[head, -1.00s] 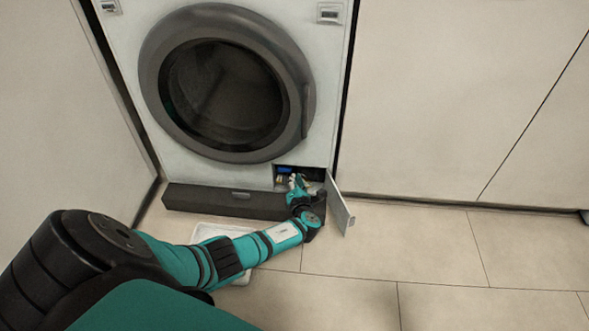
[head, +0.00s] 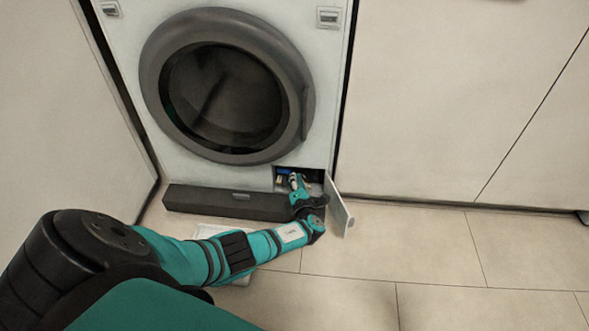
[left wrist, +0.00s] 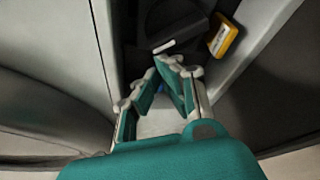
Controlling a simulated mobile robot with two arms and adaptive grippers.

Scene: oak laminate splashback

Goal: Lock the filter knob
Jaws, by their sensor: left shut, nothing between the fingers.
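The filter opening (head: 316,177) is at the lower right of the washing machine, with its flap (head: 339,207) swung open to the right. My left gripper (head: 295,179) is at the opening, its fingers reaching into it. In the left wrist view my left gripper (left wrist: 168,66) is shut, with nothing between the fingertips. Just beyond them is a dark knob-like part (left wrist: 178,26) with a pale mark on its near side. I cannot tell clearly whether the fingertips touch it. A blue part (head: 283,170) shows inside the opening. My right gripper is not in view.
A yellow labelled item (left wrist: 223,38) lies right of the dark part. A dark plinth (head: 230,203) runs left of the opening. A white tray (head: 207,230) lies on the floor, partly hidden under my left arm. The floor to the right (head: 440,245) is clear.

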